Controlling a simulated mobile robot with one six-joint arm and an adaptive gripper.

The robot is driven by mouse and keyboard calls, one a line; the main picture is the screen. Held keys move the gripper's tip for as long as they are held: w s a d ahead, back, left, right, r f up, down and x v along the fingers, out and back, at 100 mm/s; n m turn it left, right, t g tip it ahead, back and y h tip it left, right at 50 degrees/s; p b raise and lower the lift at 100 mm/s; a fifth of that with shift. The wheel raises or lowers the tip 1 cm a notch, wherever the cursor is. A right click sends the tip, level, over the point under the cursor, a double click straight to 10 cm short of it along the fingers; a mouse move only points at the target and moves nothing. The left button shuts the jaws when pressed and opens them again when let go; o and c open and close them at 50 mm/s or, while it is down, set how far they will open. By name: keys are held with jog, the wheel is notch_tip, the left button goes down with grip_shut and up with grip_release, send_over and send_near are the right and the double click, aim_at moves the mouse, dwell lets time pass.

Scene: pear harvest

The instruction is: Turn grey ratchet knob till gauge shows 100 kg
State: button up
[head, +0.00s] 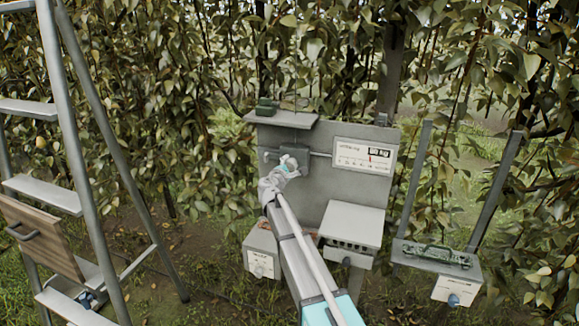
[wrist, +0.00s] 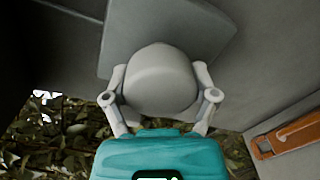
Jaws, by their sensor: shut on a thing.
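The grey ratchet knob (wrist: 160,80) fills the middle of the wrist view, a rounded pale grey piece in front of a darker grey housing (wrist: 205,25). My gripper (wrist: 160,98) has a finger on each side of it and is shut on it. In the head view my gripper (head: 284,168) reaches the housing on the grey panel and mostly hides the knob. The gauge (head: 364,155) is a white plate right of the knob, with a scale, a red pointer and a dark readout that seems to show 80 kg.
A grey box (head: 350,222) sits below the gauge, and another box (head: 262,254) stands at lower left. A ladder (head: 58,150) stands at left. An orange-brown piece (wrist: 290,136) shows right in the wrist view. Foliage lies behind.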

jog(key=m, duration=0.3)
jog(key=shift+m, duration=2.1)
jog(key=o, duration=1)
jog(key=shift+s, duration=0.1)
jog(key=v, duration=0.7)
jog(key=shift+s, duration=0.2)
